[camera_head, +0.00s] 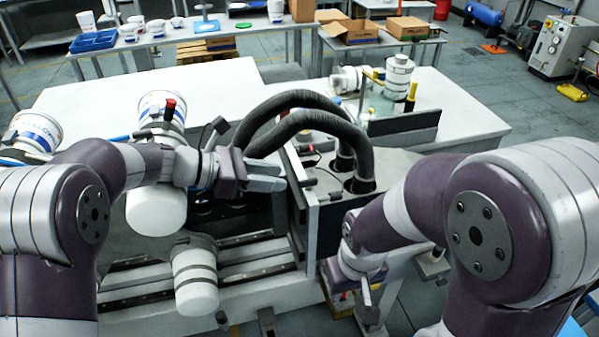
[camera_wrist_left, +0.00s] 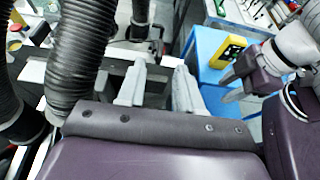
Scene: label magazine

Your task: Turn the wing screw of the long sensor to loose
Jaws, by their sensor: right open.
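I cannot make out the long sensor or its wing screw for certain in either view. My left gripper (camera_head: 280,178) is beside the dark hoses, over the machine, with its fingers pointing right. In the left wrist view its two fingers (camera_wrist_left: 158,90) stand apart, and I see nothing clearly held between them. My right gripper (camera_head: 370,312) points down near the machine's front right side, partly hidden by its own arm. It also shows at the right of the left wrist view (camera_wrist_left: 240,90), open.
A glass-sided unit (camera_head: 385,108) sits on the white table (camera_head: 455,98). A blue box with a yellow device (camera_wrist_left: 228,52) shows in the left wrist view.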

